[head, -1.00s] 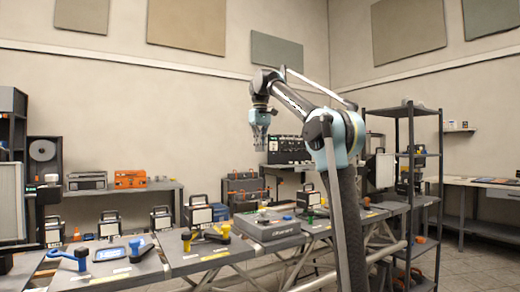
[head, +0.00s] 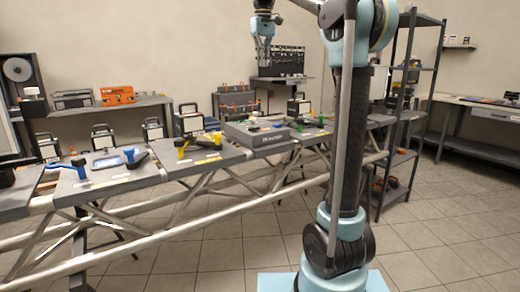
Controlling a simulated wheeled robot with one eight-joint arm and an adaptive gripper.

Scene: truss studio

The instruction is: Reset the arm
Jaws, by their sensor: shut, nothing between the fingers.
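My arm (head: 350,120) stands at the right of the head view, with its column upright and its upper part cut off by the top edge. My gripper (head: 263,58) hangs pointing down near the top middle, high above the work table. Its fingers are together, and it holds nothing. It is clear of everything on the table, with a dark panel rack behind it.
A long truss table (head: 120,182) runs across the view, bearing a grey case (head: 258,134), blue-handled tools (head: 70,166) and yellow-handled tools (head: 200,143). A dark shelf rack (head: 402,120) stands close to the right of my arm. Tiled floor (head: 450,240) is free at right.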

